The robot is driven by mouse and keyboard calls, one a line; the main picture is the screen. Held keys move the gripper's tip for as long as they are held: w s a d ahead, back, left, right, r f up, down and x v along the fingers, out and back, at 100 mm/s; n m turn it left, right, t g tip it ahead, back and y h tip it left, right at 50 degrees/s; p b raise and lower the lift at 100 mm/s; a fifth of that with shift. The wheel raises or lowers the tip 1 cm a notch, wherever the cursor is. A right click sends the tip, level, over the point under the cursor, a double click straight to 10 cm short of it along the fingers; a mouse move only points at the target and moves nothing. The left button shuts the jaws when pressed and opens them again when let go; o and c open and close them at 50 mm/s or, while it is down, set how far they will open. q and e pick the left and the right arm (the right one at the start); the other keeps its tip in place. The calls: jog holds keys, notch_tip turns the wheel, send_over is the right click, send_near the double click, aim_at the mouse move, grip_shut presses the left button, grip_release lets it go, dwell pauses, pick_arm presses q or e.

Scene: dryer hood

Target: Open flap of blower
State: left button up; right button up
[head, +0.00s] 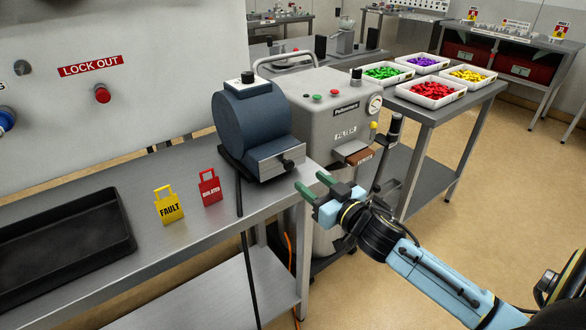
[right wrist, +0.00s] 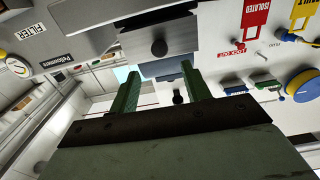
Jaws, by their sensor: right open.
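The blower (head: 250,115) is a dark blue drum on the front bench, with a black knob on top. Its grey metal flap (head: 266,165) is on the side facing my right gripper and carries a black knob (head: 288,164). The flap (right wrist: 130,42) and its knob (right wrist: 159,47) also show in the right wrist view, beyond the fingertips. My right gripper (head: 315,186) is open and empty, just right of and a little below the flap knob, apart from it. Its green fingers (right wrist: 160,70) stand spread. My left gripper is out of view.
A grey filter machine (head: 325,105) stands behind the blower. A yellow tag (head: 168,206), a red tag (head: 209,187) and a black tray (head: 60,235) are on the bench (head: 175,248). A black cable hangs from the blower. Open floor lies to the right.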

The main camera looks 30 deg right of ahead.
aim_at(290, 165)
jog(key=w, duration=0.7)
jog(key=shift+w+a, duration=0.2)
jog(key=shift+a, duration=0.1)
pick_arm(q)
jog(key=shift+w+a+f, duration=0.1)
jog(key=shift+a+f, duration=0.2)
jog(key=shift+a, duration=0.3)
pick_arm(e)
jog(key=shift+w, duration=0.45)
